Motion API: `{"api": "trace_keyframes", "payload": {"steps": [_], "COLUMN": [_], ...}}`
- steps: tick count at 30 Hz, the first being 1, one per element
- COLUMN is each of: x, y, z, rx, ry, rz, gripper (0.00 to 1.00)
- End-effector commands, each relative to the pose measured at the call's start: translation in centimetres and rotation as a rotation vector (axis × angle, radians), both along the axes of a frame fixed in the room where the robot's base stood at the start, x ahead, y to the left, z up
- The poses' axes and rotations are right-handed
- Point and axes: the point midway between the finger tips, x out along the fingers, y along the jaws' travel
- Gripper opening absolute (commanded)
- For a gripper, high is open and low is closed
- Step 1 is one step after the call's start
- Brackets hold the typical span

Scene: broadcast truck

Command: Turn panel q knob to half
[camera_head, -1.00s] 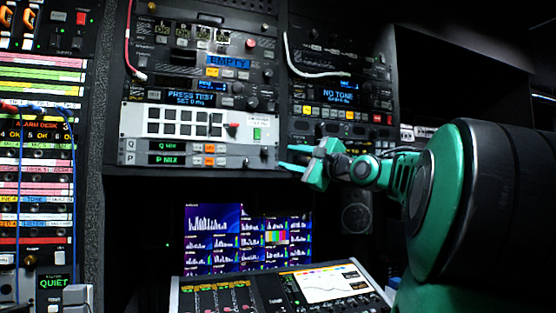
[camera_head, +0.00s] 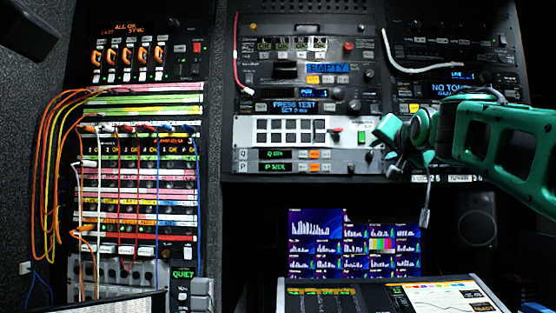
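The panel Q strip (camera_head: 253,154) is a pale row with a "Q" label, a small green-lit "Q MIX" display (camera_head: 275,154) and white and orange buttons. The matching P strip (camera_head: 253,168) is directly below. A small dark knob (camera_head: 369,155) shows at the Q strip's right end, close to my gripper's fingers; its pointer is too small to read. My green gripper (camera_head: 382,141) is at the right end of the Q strip, pointing left. Its fingers look spread apart with nothing between them. Whether it touches the knob cannot be told.
A white block of dark square keys (camera_head: 292,131) with a red lever (camera_head: 336,130) is just above the strip. A right-hand rack (camera_head: 450,60) stands behind my arm. A console (camera_head: 380,295) and a lit monitor (camera_head: 355,244) are below. Patch cables (camera_head: 62,150) hang at the left.

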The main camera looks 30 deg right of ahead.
Motion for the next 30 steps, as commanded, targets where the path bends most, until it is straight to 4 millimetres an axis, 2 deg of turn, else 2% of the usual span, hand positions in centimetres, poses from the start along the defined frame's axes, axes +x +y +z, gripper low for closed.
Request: {"api": "trace_keyframes", "payload": {"steps": [9,15,21,30], "x": [4.5,6.8,7.9,8.0], "y": [-3.0,-4.5,-5.2,-5.3], "z": [-0.1,0.0,0.0,0.0], "rx": [0.002,0.002,0.001,0.002], "ry": [0.000,-0.001,-0.002,-0.003], "rz": [0.000,-0.001,0.001,0.002], "gripper": [0.35,0.35,0.35,0.35]}}
